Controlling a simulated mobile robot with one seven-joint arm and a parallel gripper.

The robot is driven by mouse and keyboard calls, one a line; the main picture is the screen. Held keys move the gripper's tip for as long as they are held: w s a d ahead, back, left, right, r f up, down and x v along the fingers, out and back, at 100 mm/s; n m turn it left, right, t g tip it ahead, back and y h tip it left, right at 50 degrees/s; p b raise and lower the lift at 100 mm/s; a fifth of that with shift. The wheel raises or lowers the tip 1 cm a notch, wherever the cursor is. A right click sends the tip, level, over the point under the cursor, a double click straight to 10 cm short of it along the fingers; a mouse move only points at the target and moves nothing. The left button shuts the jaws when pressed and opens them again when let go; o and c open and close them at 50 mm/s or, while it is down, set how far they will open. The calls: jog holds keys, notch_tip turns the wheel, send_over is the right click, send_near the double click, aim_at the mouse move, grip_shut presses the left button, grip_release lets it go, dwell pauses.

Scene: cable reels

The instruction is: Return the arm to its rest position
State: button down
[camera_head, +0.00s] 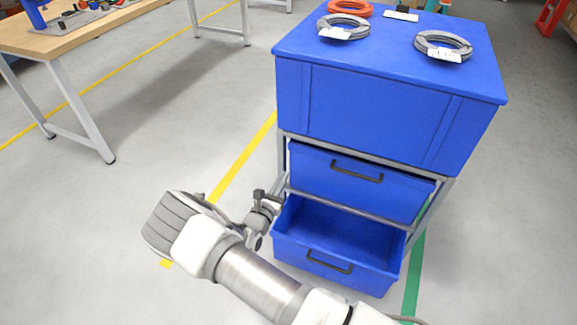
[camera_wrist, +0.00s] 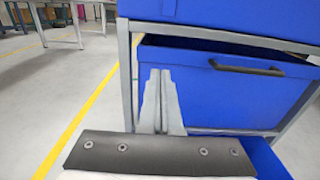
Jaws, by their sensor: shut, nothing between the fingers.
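My arm reaches in from the bottom of the head view and bends at the left. My gripper (camera_head: 277,201) is beside the left front post of the blue cabinet (camera_head: 390,115), near the drawers. In the wrist view the grey fingers of my gripper (camera_wrist: 160,76) are together with nothing between them, in front of the upper drawer (camera_wrist: 220,85). The lower drawer (camera_head: 318,262) is pulled out and its visible interior is empty. The upper drawer also shows in the head view (camera_head: 350,183), with a narrow gap above its front. I cannot tell whether the fingers touch the cabinet.
Grey cable reels (camera_head: 343,27) (camera_head: 443,46) and an orange reel (camera_head: 350,8) lie on the cabinet top. A wooden workbench (camera_head: 75,38) with tools stands at the upper left. Yellow floor lines (camera_head: 240,160) and a green one (camera_head: 412,285) run past. The floor at left is clear.

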jog(key=s+d+r+m+g+h, duration=0.1)
jog(key=s+d+r+m+g, duration=0.65)
jog(key=d+r+m, duration=0.4)
jog(key=s+d+r+m+g+h, duration=0.1)
jog(key=s+d+r+m+g, duration=0.65)
jog(key=d+r+m, duration=0.45)
jog(key=s+a+r+m+t+y, duration=0.2)
jog(key=s+r+m+y, duration=0.2)
jog(key=s+r, duration=0.3)
jog(key=s+a+r+m+t+y, duration=0.2)
jog(key=s+a+r+m+y, duration=0.15)
jog(key=s+r, duration=0.45)
notch_tip(320, 180, up, 17)
jog(key=s+p, duration=0.2)
jog(key=p, duration=1.7)
jog(key=shift+d+f+m+y, duration=0.15)
jog(key=shift+d+m+y, duration=0.1)
jog(key=shift+m+y, duration=0.2)
